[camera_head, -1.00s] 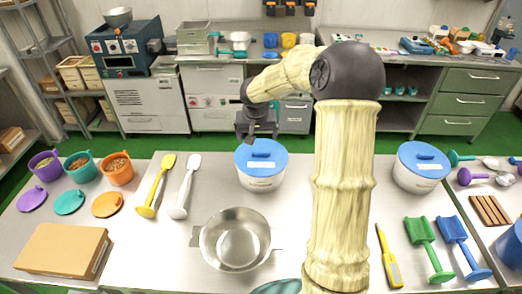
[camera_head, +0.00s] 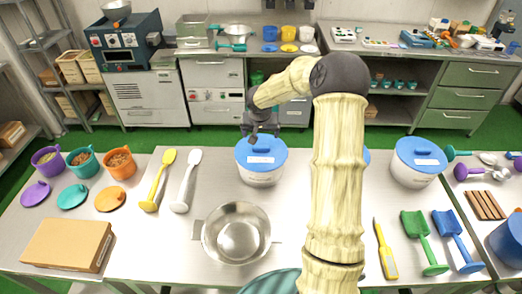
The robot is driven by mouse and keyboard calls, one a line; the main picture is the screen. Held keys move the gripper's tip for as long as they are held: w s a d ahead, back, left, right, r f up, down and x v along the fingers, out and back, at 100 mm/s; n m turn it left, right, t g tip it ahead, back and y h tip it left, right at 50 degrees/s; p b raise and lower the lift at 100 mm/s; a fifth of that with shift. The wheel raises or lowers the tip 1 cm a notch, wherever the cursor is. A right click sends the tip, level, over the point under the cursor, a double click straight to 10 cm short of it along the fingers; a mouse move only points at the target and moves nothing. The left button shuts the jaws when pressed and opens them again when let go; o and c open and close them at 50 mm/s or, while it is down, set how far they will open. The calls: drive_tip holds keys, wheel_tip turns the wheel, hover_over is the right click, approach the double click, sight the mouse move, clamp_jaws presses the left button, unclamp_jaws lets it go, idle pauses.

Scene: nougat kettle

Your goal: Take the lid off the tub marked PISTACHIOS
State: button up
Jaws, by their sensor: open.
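A white tub with a blue lid (camera_head: 262,150) stands upright on the steel table left of my arm; its white body (camera_head: 261,178) shows below the lid. A similar tub with a blue lid (camera_head: 420,151) stands at the right. A sliver of blue (camera_head: 366,157) beside my arm suggests another lidded tub, mostly hidden. The label writing is too small to read, so I cannot tell which tub is marked PISTACHIOS. My gripper (camera_head: 248,135) is open and empty, at the upper left of the left tub's lid; I cannot tell whether it touches.
A steel pot (camera_head: 237,236) stands in front of the left tub. Yellow (camera_head: 158,182) and white (camera_head: 186,183) utensils lie left of it. A cardboard box (camera_head: 66,245), several small cups and loose lids are farther left. A yellow tool (camera_head: 385,250) and scoops (camera_head: 425,243) lie right.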

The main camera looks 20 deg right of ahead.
drive_tip(key=p, duration=0.2)
hover_over(261, 146)
drive_tip(key=s+a, duration=0.1)
drive_tip(key=s, duration=0.1)
drive_tip(key=shift+s+a+f, duration=0.1)
drive_tip(key=shift+f, duration=1.15)
drive_tip(key=shift+s+f, duration=0.1)
drive_tip(key=shift+f, duration=1.15)
drive_tip(key=shift+p+x, duration=0.7)
drive_tip(key=shift+x, duration=0.25)
drive_tip(key=shift+p+x, duration=0.7)
drive_tip(key=shift+x, duration=1)
drive_tip(key=shift+c, duration=0.2)
drive_tip(key=c, duration=1)
